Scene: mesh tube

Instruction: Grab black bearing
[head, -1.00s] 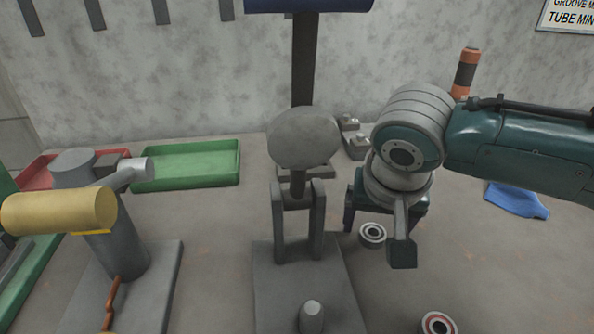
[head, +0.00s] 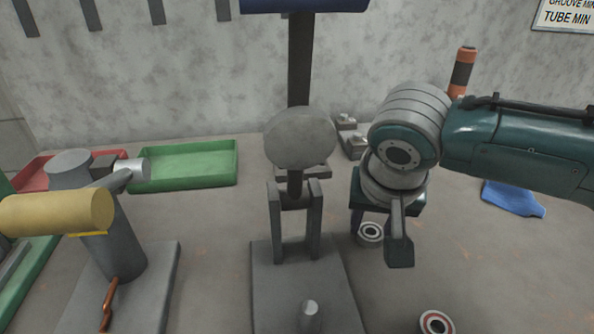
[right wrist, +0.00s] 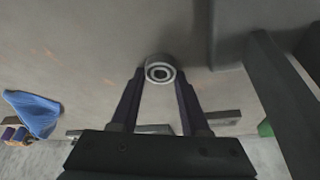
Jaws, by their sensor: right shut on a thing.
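The black bearing (head: 370,231) is a small ring with a pale metal rim and a dark face. It is at the bench in front of my right arm; I cannot tell whether it still touches the top. My right gripper (head: 377,240) reaches down over it, with the near finger in front and to its right. In the right wrist view the bearing (right wrist: 160,71) sits between the two fingertips, which are shut on it. My left gripper is not in view.
A red-faced bearing (head: 436,322) lies near the front edge of the picture. A grey stand (head: 300,262) with a round head is left of my gripper. A green tray (head: 184,166) and a blue cloth (head: 513,198) lie farther off. Bench around the bearing is mostly clear.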

